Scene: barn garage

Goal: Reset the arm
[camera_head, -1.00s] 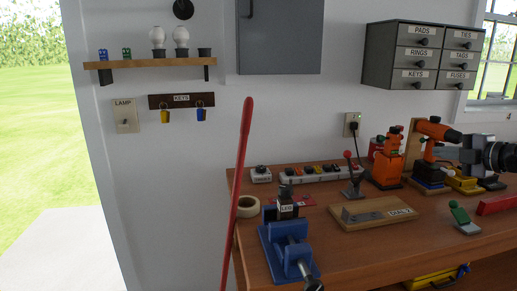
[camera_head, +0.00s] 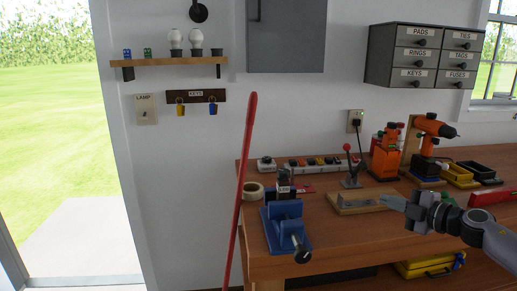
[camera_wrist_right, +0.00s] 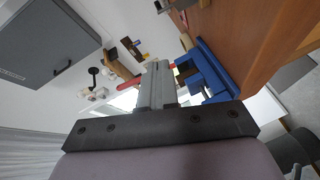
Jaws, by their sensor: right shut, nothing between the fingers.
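My right gripper (camera_head: 392,203) comes in from the right in the head view, over the front right part of the workbench (camera_head: 345,242). Its fingers are shut with nothing between them. In the right wrist view the closed grey fingers (camera_wrist_right: 157,82) point up the picture, apart from the blue vise. My left gripper is in neither view.
A blue vise (camera_head: 285,225) stands at the bench's front left, beside a red pole (camera_head: 243,180). A wooden board (camera_head: 350,203) lies behind and left of the right gripper. Orange drills (camera_head: 434,127) stand at the back; drawers (camera_head: 420,54) hang above.

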